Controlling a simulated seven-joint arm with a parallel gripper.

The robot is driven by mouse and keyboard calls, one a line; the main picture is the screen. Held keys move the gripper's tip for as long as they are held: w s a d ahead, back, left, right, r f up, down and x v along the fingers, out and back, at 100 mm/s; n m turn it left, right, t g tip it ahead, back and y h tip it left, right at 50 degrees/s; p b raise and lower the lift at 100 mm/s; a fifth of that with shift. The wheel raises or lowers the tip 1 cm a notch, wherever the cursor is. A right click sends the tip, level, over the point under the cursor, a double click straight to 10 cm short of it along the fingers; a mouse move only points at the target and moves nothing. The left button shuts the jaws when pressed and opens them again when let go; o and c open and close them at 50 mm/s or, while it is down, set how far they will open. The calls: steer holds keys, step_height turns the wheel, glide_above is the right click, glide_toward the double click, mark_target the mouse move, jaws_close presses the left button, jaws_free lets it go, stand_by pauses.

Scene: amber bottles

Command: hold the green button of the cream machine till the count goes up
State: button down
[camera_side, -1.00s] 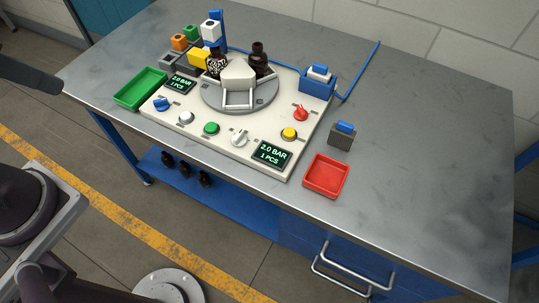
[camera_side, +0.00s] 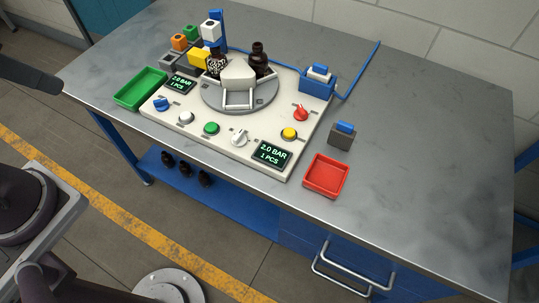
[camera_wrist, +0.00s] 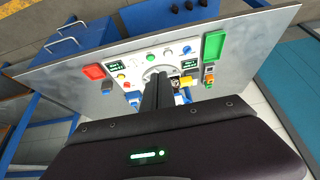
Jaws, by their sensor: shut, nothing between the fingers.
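The cream machine (camera_side: 185,143) sits on the grey table, with a round grey turntable in its middle. Its green button (camera_side: 211,128) is on the front part of the panel, between a white button and a white knob, with nothing touching it. The green button also shows in the wrist view (camera_wrist: 167,53). A front display (camera_side: 271,154) and a left display (camera_side: 180,84) both read 2.0 BAR, 1 PCS. Two dark bottles stand by the turntable, one (camera_side: 258,60) plain and one (camera_side: 216,64) speckled. My gripper (camera_wrist: 157,74) is shut and empty, apart from the panel; the side view does not show it.
A green tray (camera_side: 141,88) is left of the machine and a red tray (camera_side: 326,176) is right of it. A grey block with a blue top (camera_side: 342,135) stands near the red tray. Coloured blocks (camera_side: 179,42) are behind left. The table's right side is clear.

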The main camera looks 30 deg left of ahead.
steer(key=w+a+f+t+y, duration=0.1)
steer(key=w+a, duration=0.2)
steer(key=w, duration=0.3)
steer(key=w+a+f+y, duration=0.1)
steer(key=w+a+f, duration=0.15)
steer(key=w, duration=0.45)
steer(key=h, duration=0.9)
glide_above(207, 127)
step_height(207, 127, down, 15)
steer(key=shift+m+g, duration=0.3)
steer(key=shift+r, duration=0.1)
steer(key=shift+f, duration=4.4)
